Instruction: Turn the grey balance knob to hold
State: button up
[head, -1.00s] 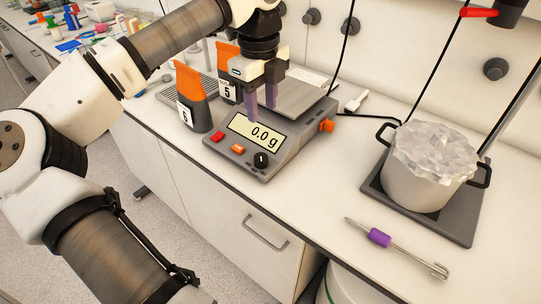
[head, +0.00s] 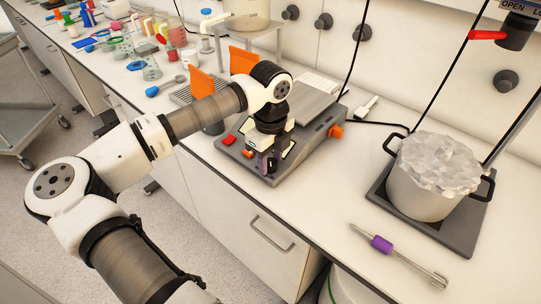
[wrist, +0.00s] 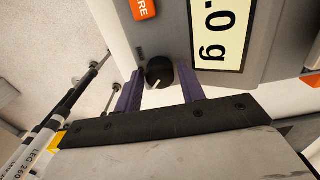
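The balance (head: 318,139) stands on the bench, its orange side knob (head: 336,132) at the right. In the wrist view the dark balance knob (wrist: 159,72), nearly black with a white pointer line, sits on the front panel beside the lit display (wrist: 221,30). My gripper (wrist: 163,74) is open, with one purple finger on each side of this knob. A gap shows at the right finger; the left finger is very close, and I cannot tell whether it touches. In the head view my gripper (head: 268,163) hides the knob and most of the display.
A red button (head: 229,140) and an orange button (wrist: 143,8) are on the balance's panel. Orange-topped holders (head: 207,88) stand behind my arm. To the right are a pot (head: 425,190) on a dark plate and a purple-handled tool (head: 382,244). The bench front between them is clear.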

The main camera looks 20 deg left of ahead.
jog(key=shift+c, duration=0.2)
jog(key=c, duration=0.6)
jog(key=shift+c, duration=0.2)
jog(key=shift+f+m+b, duration=0.15)
jog(key=shift+m+b, duration=0.15)
jog(key=shift+b, duration=0.35)
jog(key=m+b, duration=0.2)
jog(key=shift+f+b, duration=0.15)
jog(key=shift+b, duration=0.25)
jog(key=m+b, duration=0.4)
jog(key=shift+m, duration=0.3)
jog(key=m+b, duration=0.3)
jog(key=m, duration=0.2)
jog(key=shift+r, duration=0.2)
jog(key=m+b, duration=0.2)
jog(key=m, duration=0.3)
jog(key=shift+r, duration=0.1)
jog(key=shift+m, duration=0.5)
